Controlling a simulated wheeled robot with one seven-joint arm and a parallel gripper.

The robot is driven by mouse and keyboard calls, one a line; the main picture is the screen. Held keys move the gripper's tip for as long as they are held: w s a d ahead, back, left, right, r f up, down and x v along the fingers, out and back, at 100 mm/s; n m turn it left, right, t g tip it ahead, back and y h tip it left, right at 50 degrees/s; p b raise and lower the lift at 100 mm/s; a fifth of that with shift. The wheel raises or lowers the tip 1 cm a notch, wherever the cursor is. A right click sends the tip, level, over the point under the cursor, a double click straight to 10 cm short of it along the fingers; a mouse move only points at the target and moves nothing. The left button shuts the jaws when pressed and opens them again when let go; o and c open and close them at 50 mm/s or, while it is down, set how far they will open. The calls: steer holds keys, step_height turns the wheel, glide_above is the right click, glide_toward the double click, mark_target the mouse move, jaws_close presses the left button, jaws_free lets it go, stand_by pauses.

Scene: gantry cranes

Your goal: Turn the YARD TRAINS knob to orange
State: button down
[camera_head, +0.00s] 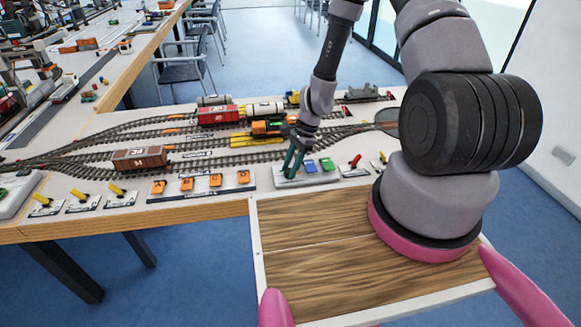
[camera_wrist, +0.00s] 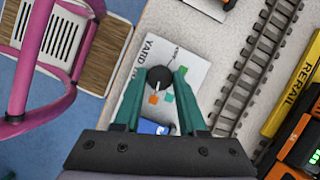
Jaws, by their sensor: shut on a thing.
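The YARD TRAINS knob (camera_wrist: 159,76) is a dark round knob on a white label plate (camera_wrist: 188,62) in the wrist view. In the head view my gripper (camera_head: 291,161) is down at the left end of the control panel (camera_head: 318,178), and the knob is hidden there.
A blue button (camera_head: 310,166) and a green button (camera_head: 327,164) stand just right of my fingers. Tracks with an orange locomotive (camera_head: 268,128) lie behind.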

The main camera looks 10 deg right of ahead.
steer(key=shift+c, duration=2.3)
jaws_free()
steer(key=v, duration=1)
steer(key=shift+d+r, duration=0.2)
steer(key=shift+r, duration=0.15)
step_height(320, 180, up, 10)
steer(key=n+t, duration=0.2)
glide_above(301, 170)
steer(key=w+d, duration=0.1)
steer(key=w, duration=0.1)
steer(key=s+d+r+n+t, duration=0.2)
steer(key=s+r+n, duration=0.1)
steer(key=r, duration=1.2)
steer(key=s+d+r+n+t+h, duration=0.1)
steer(key=s+d+r+n+t, duration=0.1)
steer(key=s+r, duration=0.5)
steer(key=s+d+r+n+t+h, duration=0.1)
steer(key=s+d+r+n+t, duration=0.1)
steer(key=s+r, duration=0.5)
step_height(301, 170, up, 3)
steer(key=shift+s+d+f+n+t, duration=0.2)
steer(key=shift+s+d+n+t, duration=0.1)
steer(key=shift+s+n+t, duration=0.1)
